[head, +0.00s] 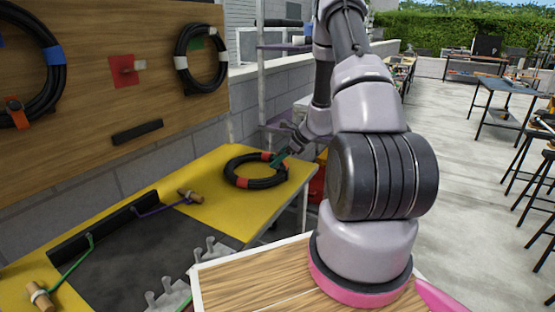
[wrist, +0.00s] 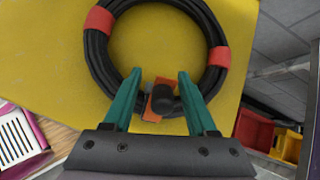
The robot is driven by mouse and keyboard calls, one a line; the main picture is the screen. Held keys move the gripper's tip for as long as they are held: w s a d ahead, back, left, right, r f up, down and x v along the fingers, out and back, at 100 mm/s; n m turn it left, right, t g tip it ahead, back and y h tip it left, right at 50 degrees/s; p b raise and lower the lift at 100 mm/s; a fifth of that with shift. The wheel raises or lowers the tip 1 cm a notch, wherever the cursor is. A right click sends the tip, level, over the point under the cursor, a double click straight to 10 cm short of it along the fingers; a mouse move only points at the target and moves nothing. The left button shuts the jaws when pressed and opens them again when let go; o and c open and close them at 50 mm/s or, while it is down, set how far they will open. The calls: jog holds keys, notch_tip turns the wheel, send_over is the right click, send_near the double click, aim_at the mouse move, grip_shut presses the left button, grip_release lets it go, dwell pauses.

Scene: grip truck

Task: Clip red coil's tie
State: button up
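The red coil (head: 238,178) is a ring of black cable with red tape bands, lying flat on the yellow tabletop; it also shows in the wrist view (wrist: 97,62). Its tie (wrist: 152,108) looks like an orange strap with a black knob, on the side of the ring nearest my gripper. My gripper (wrist: 160,74) is open, with one teal finger on each side of the tie and a visible gap to it. In the head view my gripper (head: 282,158) is at the coil's right edge, and the tie is hard to make out.
The yellow table (head: 225,205) also holds a black bar (head: 105,225), a purple strap (head: 165,207), a green strap and wooden spools. A wooden board (head: 100,40) on the left carries two hung coils and a red square (head: 124,70). Red and yellow bins (wrist: 262,132) stand below right.

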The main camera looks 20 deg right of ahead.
jog(key=shift+d+r, duration=0.1)
jog(key=shift+d, duration=0.05)
jog(key=v, duration=1)
jog(key=shift+s+r, duration=0.2)
jog(key=shift+d, duration=0.1)
jog(key=shift+s+d+r, duration=0.1)
jog(key=shift+d+r, duration=0.05)
jog(key=shift+d, duration=0.1)
jog(key=c, duration=0.5)
jog(key=shift+m+y, duration=0.4)
jog(key=shift+m, duration=0.5)
jog(key=v, duration=0.8)
jog(key=shift+s+d, duration=0.15)
jog(key=shift+d, duration=0.25)
grip_shut()
jog(key=x, duration=1.3)
